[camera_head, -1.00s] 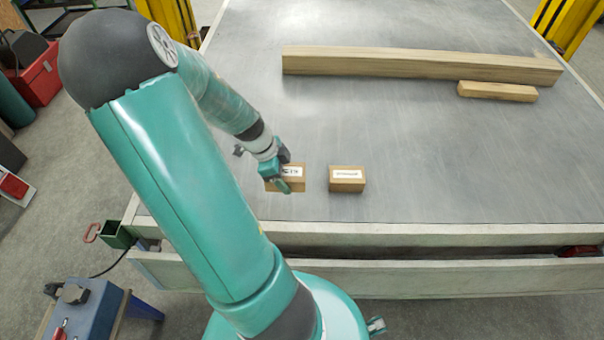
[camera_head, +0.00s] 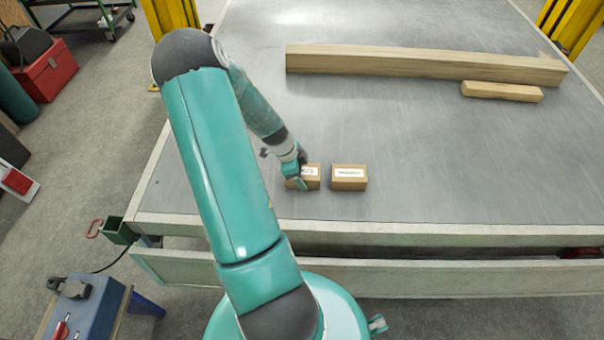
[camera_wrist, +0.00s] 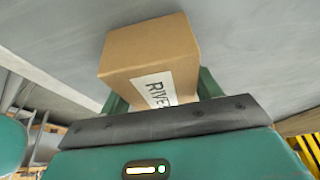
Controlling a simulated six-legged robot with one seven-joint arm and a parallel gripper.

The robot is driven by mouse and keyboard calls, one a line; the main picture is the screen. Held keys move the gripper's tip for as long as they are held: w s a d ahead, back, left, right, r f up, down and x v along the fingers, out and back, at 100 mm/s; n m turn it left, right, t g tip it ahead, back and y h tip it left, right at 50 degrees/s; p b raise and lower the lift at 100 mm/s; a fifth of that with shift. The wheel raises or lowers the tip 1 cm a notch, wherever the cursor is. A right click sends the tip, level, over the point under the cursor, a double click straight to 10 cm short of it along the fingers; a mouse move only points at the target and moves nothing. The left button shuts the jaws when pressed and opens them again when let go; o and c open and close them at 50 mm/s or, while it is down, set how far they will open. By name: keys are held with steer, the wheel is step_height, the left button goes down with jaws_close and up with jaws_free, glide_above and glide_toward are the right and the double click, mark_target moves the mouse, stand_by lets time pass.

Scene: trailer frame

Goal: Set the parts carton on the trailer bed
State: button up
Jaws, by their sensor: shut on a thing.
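A small brown carton (camera_wrist: 150,48) with a white label starting "RIVE" sits between the fingers of my gripper in the wrist view. In the head view my gripper (camera_head: 297,178) is shut on this carton (camera_head: 312,183), at the front part of the grey trailer bed (camera_head: 430,140). I cannot tell whether the carton touches the bed. A second brown carton (camera_head: 349,178) with a white label stands on the bed just to the right, with a narrow gap between them. My gripper partly covers the held carton and its label.
A long wooden beam (camera_head: 420,64) lies across the bed farther back, with a short wood block (camera_head: 502,91) in front of its right end. The bed right of the second carton is clear. A lowered side board (camera_head: 400,275) runs along the front edge.

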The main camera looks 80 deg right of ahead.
steer(key=o, duration=1.2)
steer(key=shift+f, duration=0.1)
steer(key=v, duration=1.2)
steer(key=shift+r, duration=0.2)
steer(key=shift+w, duration=0.1)
